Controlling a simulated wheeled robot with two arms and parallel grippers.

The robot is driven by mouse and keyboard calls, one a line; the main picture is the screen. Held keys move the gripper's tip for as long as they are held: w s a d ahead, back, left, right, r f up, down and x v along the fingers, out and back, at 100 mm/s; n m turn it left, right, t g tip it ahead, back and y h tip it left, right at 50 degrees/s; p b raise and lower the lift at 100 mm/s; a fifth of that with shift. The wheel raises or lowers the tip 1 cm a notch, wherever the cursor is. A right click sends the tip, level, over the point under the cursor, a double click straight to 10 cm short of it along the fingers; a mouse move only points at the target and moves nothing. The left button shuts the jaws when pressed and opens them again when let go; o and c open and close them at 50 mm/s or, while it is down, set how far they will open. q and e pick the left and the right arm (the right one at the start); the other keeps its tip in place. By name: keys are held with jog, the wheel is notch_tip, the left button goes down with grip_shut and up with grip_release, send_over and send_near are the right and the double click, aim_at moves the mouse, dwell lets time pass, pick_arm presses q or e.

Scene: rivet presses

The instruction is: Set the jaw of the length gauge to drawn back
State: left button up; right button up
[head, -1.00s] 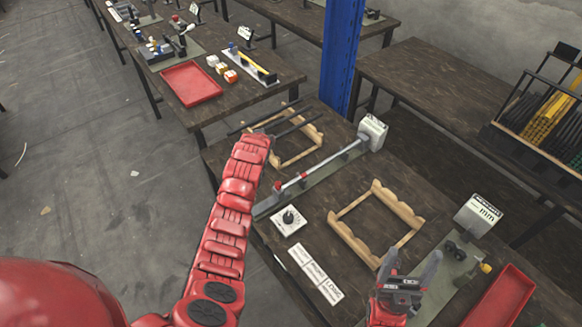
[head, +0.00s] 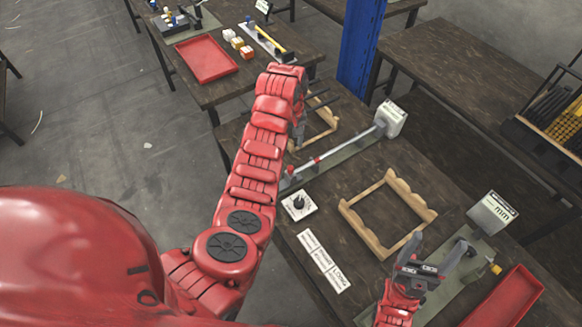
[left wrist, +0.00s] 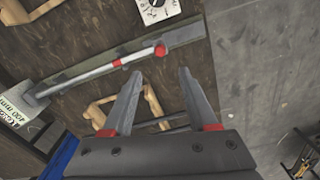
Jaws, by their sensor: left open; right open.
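The length gauge (head: 345,152) is a long grey-green base with a silver rail and a white sign block (head: 391,118) at its far right end. In the left wrist view the rail (left wrist: 95,74) runs diagonally, with a red collar (left wrist: 118,62) and a red knob (left wrist: 160,50) near its right end. My left gripper (left wrist: 160,75) is open and empty, its fingertips just below the red knob in that picture; contact is not visible. In the head view my arm hides most of that gripper and part of the gauge. My right gripper (head: 445,250) is open and empty at the lower right.
A wooden rack (head: 385,215) stands in front of the gauge; another (head: 325,130) with dark rods is behind it. A dial plate (head: 299,206) and white label cards (head: 324,262) lie near the front edge. A second gauge (head: 492,212) and red tray (head: 505,300) are at right.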

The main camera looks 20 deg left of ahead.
aim_at(291, 168)
pick_arm(q)
notch_tip(291, 168, down, 10)
jog(key=shift+r+p, duration=0.25)
jog(key=shift+p, duration=0.45)
jog(key=shift+w+f, duration=0.1)
jog(key=shift+f, duration=1.15)
grip_shut()
